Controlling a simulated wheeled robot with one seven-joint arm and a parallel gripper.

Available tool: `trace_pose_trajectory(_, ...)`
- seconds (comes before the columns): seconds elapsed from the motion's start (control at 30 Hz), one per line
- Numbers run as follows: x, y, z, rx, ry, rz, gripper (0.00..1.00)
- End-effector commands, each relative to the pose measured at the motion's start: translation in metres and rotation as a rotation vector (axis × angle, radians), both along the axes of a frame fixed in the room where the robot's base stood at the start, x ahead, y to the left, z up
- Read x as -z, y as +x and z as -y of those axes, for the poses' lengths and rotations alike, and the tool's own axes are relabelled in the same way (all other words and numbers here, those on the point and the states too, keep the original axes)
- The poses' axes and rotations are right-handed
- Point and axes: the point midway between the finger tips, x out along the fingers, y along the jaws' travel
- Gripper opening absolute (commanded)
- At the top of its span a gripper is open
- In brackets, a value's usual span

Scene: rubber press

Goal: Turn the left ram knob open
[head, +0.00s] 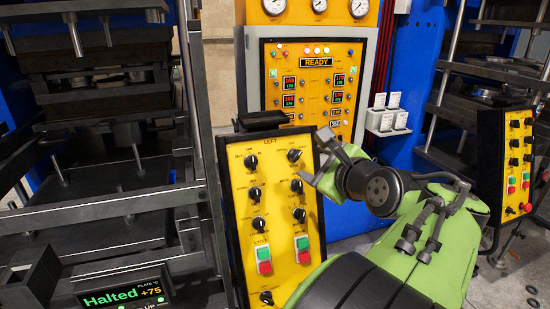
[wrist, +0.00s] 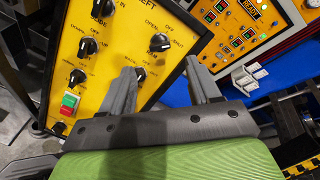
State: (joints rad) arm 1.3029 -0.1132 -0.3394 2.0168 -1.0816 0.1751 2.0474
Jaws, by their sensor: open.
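The yellow left panel (head: 273,235) is headed LEFT and carries two columns of black knobs. A lower right-column knob (head: 296,186) sits close behind the left fingertip in the wrist view (wrist: 140,73). My gripper (head: 314,156) is open and empty at the panel's right edge. In the wrist view its fingers (wrist: 160,68) are spread, with no knob clearly between them.
Red-and-green switches (head: 264,260) sit low on the panel. A dark press (head: 110,200) stands left, its display (head: 122,295) reading Halted +75. A yellow READY panel (head: 317,85) and a white tag rack (head: 387,120) stand behind. Another control panel (head: 513,165) stands right.

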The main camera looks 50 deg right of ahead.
Motion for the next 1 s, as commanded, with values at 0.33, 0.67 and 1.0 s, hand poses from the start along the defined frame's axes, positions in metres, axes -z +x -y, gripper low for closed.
trace_pose_trajectory(0.33,0.022,0.066,0.033,-0.003,0.000,-0.002,0.62)
trace_pose_trajectory(0.67,0.025,0.075,0.038,-0.001,-0.003,-0.001,0.62)
trace_pose_trajectory(1.0,0.025,0.075,0.038,-0.002,-0.002,-0.002,0.16)
